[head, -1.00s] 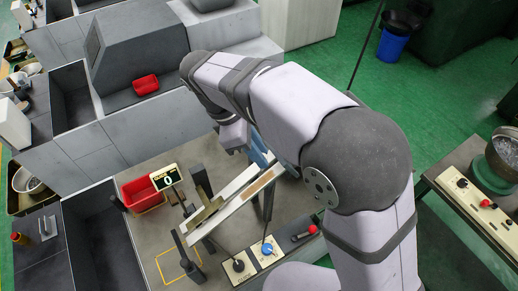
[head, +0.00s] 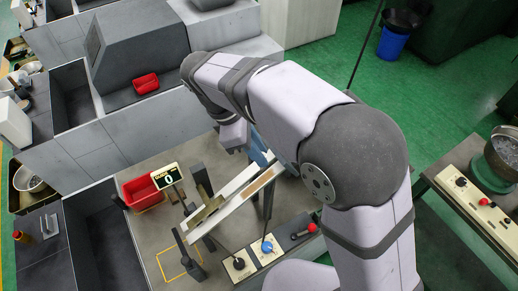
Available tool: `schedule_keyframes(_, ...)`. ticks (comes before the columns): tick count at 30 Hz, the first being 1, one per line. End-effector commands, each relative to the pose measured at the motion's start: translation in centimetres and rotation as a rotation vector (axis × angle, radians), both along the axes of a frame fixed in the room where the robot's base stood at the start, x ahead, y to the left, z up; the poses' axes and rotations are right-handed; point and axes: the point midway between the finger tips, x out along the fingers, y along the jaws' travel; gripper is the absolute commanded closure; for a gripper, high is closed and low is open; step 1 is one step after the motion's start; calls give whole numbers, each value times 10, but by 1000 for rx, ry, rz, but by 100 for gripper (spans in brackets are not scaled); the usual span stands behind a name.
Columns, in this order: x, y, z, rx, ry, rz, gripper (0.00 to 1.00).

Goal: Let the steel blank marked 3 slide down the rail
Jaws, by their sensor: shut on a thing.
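The sloping rail (head: 235,198) has pale side walls and stands on the grey-brown bench, running from its high end by my wrist down to the lower left. My gripper (head: 234,135) is at the end of the arm, above and left of the rail's high end. Its fingertips are hidden by the wrist. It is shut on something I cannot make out. No blank marked 3 can be read in view. A blue part (head: 259,152) shows just right of the wrist, partly covered by the arm.
A counter sign (head: 167,176) reading 0 and a red bin (head: 143,194) stand left of the rail. A yellow outline (head: 174,266) marks the bench near its low end. A control box (head: 254,255) with knobs and a red-ended lever (head: 304,232) lie to the front right.

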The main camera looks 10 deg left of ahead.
Motion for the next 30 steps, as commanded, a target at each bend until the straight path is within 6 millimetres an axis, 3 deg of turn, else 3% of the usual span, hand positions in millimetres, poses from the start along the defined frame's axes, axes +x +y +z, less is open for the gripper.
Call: schedule_keyframes(30,0,0,-6,-1,1,0,98)
